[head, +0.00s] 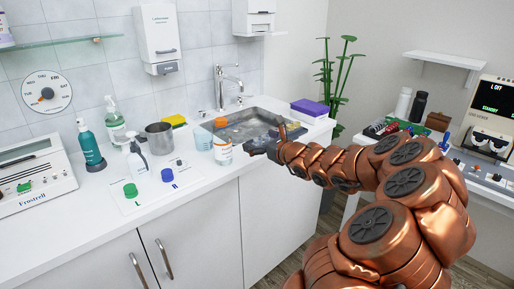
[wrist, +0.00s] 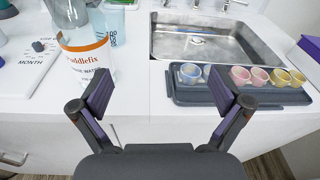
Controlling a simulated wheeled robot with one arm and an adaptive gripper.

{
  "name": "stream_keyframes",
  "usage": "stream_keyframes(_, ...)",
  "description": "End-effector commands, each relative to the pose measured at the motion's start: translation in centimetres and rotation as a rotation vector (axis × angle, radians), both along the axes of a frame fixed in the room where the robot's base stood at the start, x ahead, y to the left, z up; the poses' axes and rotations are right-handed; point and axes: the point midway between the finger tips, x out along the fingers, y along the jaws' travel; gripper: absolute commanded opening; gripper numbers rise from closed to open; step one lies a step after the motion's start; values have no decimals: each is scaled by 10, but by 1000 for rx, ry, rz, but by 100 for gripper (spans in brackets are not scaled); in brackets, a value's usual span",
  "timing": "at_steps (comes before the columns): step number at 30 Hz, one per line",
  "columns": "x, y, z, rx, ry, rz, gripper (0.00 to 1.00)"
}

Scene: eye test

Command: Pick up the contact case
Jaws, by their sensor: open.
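My gripper (wrist: 160,95) is open and empty, its purple-padded fingers spread over the counter's front edge. In the head view my gripper (head: 262,146) is by the sink. No item is plainly labelled as the contact case. A grey tray (wrist: 240,97) right of my gripper holds small round cups in blue (wrist: 190,73), pink (wrist: 240,76) and yellow (wrist: 280,77). The right finger overlaps the tray's left part in the picture. A flat white panel marked L and R (head: 150,188) bears a green cap (head: 131,190) and a blue cap (head: 167,175).
A bottle with an orange band (wrist: 84,58) stands near my left finger. A steel sink (wrist: 205,40) lies behind the tray. A pump bottle (head: 137,160), metal pot (head: 160,138) and white device (head: 35,178) stand farther left. The counter between bottle and tray is clear.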

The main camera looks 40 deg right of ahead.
Motion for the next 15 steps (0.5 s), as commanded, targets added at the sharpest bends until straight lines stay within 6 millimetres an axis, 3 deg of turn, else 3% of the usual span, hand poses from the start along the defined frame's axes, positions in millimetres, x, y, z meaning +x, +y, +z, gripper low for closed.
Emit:
stream_keyframes(1, -9, -21, -14, 46, -1, -54, 100)
stream_keyframes(3, -19, -41, -24, 96, -2, -108, 100)
stream_keyframes(6, -25, -57, -31, 132, -2, -148, 100)
stream_keyframes(15, -7, -69, -35, 136, -1, -163, 100)
